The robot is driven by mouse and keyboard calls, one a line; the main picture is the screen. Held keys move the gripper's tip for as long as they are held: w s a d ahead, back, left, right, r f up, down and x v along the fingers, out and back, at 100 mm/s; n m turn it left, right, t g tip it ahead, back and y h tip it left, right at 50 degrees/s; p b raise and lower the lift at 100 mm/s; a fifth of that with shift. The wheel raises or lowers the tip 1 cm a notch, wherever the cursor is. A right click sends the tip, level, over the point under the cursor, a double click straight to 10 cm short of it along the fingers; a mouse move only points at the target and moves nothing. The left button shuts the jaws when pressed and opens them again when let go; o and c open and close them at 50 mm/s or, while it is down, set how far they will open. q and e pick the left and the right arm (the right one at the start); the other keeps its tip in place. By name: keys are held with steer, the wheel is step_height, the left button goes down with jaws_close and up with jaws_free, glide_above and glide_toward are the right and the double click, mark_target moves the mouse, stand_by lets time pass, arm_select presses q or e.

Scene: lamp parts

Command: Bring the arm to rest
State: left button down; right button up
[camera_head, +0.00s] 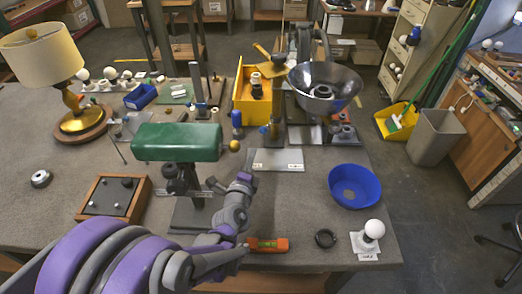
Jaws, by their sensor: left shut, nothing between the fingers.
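My left arm comes in from the lower left. Its gripper (244,181) is shut and empty, over the front middle of the grey table (300,215), beside the green lamp shade (177,142). The fingertips are small and hard to make out. My right gripper is not in view. A lamp with a cream shade (40,52) and a brass-coloured base stands upright at the left. A white bulb (374,229) sits upright on a small pale base at the front right. The arm hides part of the table's front edge.
An orange tool (267,244) and a black ring (325,238) lie near the front edge. A blue bowl (355,186) stands at the right. A yellow bin (243,98) and a metal dish (324,84) are behind. A wooden tray (114,196) is at the left.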

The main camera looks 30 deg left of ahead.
arm_select(q)
steer(key=shift+s+a, duration=0.15)
steer(key=shift+s, duration=0.1)
stand_by(0.4)
steer(key=s+r+n+g+y+p, duration=0.35)
steer(key=s+n, duration=0.25)
steer(key=n, duration=0.5)
steer(key=s+d+f+n+g+h, duration=0.1)
steer(key=s+d+g+h, duration=0.1)
steer(key=d, duration=0.3)
steer(key=s+d+f+n+g+h+p, duration=0.1)
steer(key=s+d+f+n+g+h, duration=0.1)
steer(key=s+d+h, duration=0.2)
steer(key=s+d+f+n+g+h, duration=0.1)
steer(key=s+d+f+g+h, duration=0.1)
steer(key=d, duration=0.5)
steer(key=shift+s+d+n+g+h+p, duration=0.1)
steer(key=shift+s+n+g+h+p, duration=0.15)
steer(key=shift+s+h, duration=0.45)
steer(key=shift+s+d+n+g+h+p, duration=0.15)
steer(key=shift+s+g+h, duration=0.15)
steer(key=shift+s, duration=0.75)
